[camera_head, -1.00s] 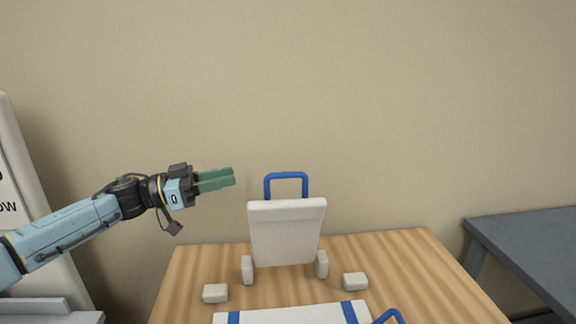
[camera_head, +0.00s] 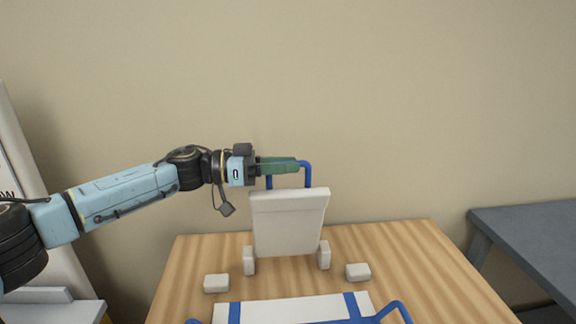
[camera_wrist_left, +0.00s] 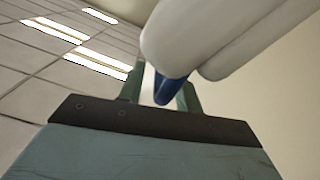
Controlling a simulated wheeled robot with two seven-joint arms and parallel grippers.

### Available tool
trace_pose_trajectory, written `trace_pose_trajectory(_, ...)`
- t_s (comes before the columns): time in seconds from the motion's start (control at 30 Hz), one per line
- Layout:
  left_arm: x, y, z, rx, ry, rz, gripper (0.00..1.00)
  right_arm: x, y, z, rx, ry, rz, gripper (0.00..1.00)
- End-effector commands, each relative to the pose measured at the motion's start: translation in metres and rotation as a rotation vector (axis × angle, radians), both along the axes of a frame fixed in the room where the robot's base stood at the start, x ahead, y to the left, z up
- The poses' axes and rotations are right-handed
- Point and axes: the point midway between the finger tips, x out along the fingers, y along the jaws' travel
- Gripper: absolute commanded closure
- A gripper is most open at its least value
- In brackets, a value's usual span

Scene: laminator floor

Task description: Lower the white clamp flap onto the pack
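The white clamp flap (camera_head: 288,224) stands raised, tilted slightly back, between two white hinge blocks on the wooden table. A blue loop handle (camera_head: 308,172) rises from its top edge. My left gripper (camera_head: 296,165) is at the handle's upper left, its green fingers pointing right across it. In the left wrist view, the blue handle (camera_wrist_left: 170,90) shows between the parted fingers, below the large white flap (camera_wrist_left: 210,35); contact is not clear. The white pack (camera_head: 290,309) with blue bands lies in front of the flap, cut off by the picture's bottom edge. My right gripper is not in view.
Small white blocks (camera_head: 217,283) and (camera_head: 358,272) sit on the wooden table (camera_head: 410,255), left and right of the flap. A blue bar (camera_head: 398,308) stands at the pack's right. A dark grey table (camera_head: 530,240) is at the right; a wall is behind.

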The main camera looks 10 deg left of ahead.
Motion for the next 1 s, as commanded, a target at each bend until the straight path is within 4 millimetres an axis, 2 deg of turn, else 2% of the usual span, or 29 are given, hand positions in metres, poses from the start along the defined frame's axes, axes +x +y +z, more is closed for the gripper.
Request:
trace_pose_trajectory(0.1,0.0015,-0.0079,-0.0003,0.001,0.0,0.0,0.66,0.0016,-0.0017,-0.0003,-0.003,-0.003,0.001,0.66)
trace_pose_trajectory(0.4,0.002,-0.0097,-0.0001,0.0,0.0,0.001,0.66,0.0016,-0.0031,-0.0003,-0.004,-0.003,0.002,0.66)
trace_pose_trajectory(0.67,0.0019,-0.0095,-0.0001,0.0,0.0,0.001,0.98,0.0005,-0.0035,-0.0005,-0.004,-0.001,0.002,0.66)
trace_pose_trajectory(1.0,0.001,-0.0095,0.0001,0.001,-0.002,0.001,1.0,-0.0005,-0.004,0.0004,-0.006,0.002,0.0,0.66)
